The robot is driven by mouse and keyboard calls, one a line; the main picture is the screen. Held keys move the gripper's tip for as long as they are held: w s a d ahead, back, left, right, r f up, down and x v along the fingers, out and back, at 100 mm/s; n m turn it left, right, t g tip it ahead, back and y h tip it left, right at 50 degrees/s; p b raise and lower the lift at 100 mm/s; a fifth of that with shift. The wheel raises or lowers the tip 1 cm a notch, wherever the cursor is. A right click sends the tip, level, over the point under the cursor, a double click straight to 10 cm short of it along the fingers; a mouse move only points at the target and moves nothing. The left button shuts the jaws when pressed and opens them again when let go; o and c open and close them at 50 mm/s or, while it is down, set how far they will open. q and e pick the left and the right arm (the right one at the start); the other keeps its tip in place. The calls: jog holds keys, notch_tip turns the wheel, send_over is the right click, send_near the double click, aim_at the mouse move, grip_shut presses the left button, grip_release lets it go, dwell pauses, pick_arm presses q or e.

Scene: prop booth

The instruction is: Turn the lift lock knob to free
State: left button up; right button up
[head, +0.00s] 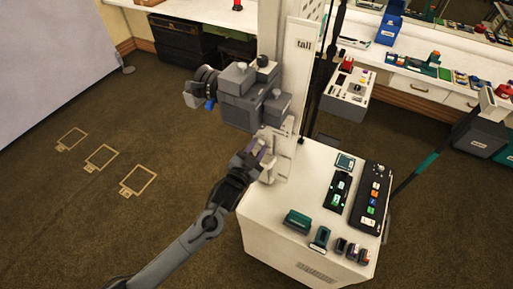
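A tall white column (300,75) with a "tall" label rises at the back of a white cabinet (282,228). A grey camera (240,80) is mounted on its left side. A pale bracket (281,158) sits below the camera, low on the column. My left gripper (259,153) reaches up from the bottom left and is at the bracket's left side, with its fingertips close to or touching it. A small purple-grey part shows at the fingertips. I cannot make out the lift lock knob for certain; the gripper may hide it. My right gripper is out of view.
The cabinet top holds a black button panel (369,199), a teal box (297,221) and several small devices. A dark pole with a teal band (427,163) leans at the right. White counters (410,75) with props run along the back. The carpet at left is clear, with taped outlines (138,180).

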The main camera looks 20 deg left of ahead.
pick_arm(q)
jog(key=shift+c, duration=1.2)
jog(key=shift+n, duration=0.3)
jog(key=n+p, duration=0.2)
jog(key=n, duration=0.1)
jog(key=shift+r, duration=0.1)
jog(key=n+p, duration=0.2)
jog(key=n, duration=0.2)
jog(key=shift+n, duration=0.4)
jog(key=n+p, duration=0.3)
jog(key=n, duration=0.2)
jog(key=shift+n+g+h+p, duration=0.3)
jog(key=shift+n+p, duration=0.45)
jog(key=shift+n, duration=1.35)
